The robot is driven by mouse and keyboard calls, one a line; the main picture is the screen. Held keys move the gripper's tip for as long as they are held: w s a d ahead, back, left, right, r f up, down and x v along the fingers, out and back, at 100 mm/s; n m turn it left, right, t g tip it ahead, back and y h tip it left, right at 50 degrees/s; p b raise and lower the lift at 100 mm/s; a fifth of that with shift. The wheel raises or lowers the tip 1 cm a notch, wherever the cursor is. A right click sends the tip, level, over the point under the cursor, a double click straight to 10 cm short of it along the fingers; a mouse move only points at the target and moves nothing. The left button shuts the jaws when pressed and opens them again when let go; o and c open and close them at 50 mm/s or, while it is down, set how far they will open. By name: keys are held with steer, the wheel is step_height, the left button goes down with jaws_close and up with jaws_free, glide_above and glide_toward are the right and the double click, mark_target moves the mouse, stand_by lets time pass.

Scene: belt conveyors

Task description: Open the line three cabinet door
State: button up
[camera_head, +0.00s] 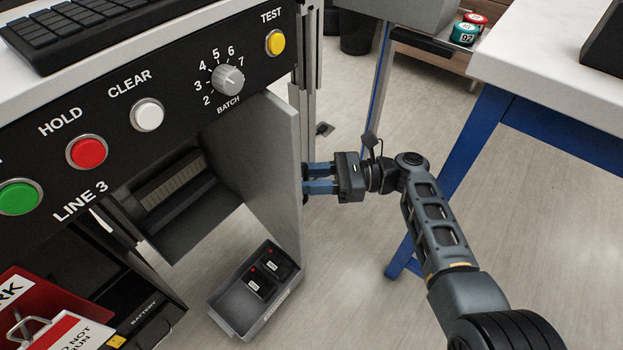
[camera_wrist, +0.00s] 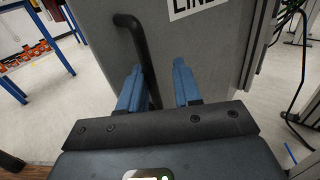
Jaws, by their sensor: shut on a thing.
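The line three cabinet stands at the left in the head view, with its black LINE 3 panel (camera_head: 150,118) on top. Its grey door (camera_head: 272,165) stands swung out from the opening, and the dark inside (camera_head: 180,200) shows. My gripper (camera_head: 306,180) is at the door's outer face, on its right side in the head view. The door's outer face (camera_wrist: 210,50) carries a partly cut-off LINE label.
A grey tray (camera_head: 232,318) with two black boxes sits low below the door. A blue-legged table (camera_head: 560,130) stands at the right, near my arm. Open floor (camera_head: 340,270) lies between. A keyboard (camera_head: 90,25) lies on the cabinet top.

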steer(key=shift+o, duration=1.4)
steer(key=shift+w+r, duration=0.2)
steer(key=shift+r, duration=0.1)
steer(key=shift+f, duration=0.1)
steer(key=shift+s+d+f, duration=0.15)
steer(key=shift+s, duration=0.1)
